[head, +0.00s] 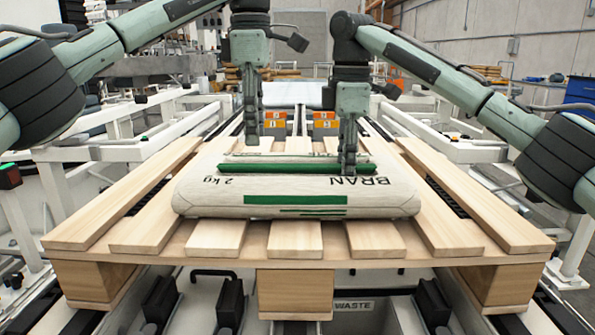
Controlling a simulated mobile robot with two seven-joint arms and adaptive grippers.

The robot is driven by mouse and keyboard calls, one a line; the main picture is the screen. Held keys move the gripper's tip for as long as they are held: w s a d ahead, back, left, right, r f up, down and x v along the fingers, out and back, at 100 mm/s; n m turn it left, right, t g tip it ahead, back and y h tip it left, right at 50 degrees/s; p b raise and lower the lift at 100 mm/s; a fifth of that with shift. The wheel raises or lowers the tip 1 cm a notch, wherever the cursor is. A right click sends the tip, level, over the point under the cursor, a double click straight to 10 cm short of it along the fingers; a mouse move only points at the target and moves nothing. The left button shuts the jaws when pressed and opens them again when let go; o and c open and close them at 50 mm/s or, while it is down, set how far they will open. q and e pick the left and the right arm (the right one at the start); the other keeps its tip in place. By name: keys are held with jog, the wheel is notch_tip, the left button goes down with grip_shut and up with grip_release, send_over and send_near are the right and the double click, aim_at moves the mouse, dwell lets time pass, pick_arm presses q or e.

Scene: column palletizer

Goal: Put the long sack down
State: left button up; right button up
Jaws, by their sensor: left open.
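The long sack (300,197) is pale with green bands and upside-down "BRAN" and "2 kg" print. It lies flat across the middle of the wooden pallet (294,240). My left gripper (252,140) is open and empty, pointing down beyond the sack's far edge, toward its left part. My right gripper (348,170) points down at the far right part of the sack, its fingertips overlapping the dark green band in the picture. Whether its fingers touch or hold the sack is hidden from this angle.
Bare pallet slats show left, right and in front of the sack. White conveyor frames (95,148) flank the pallet. Orange labelled blocks (325,120) stand behind it. A "WASTE" label (353,305) is below the front edge. A blue cabinet (578,92) stands far right.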

notch_tip(320, 180, up, 12)
dwell(0.5)
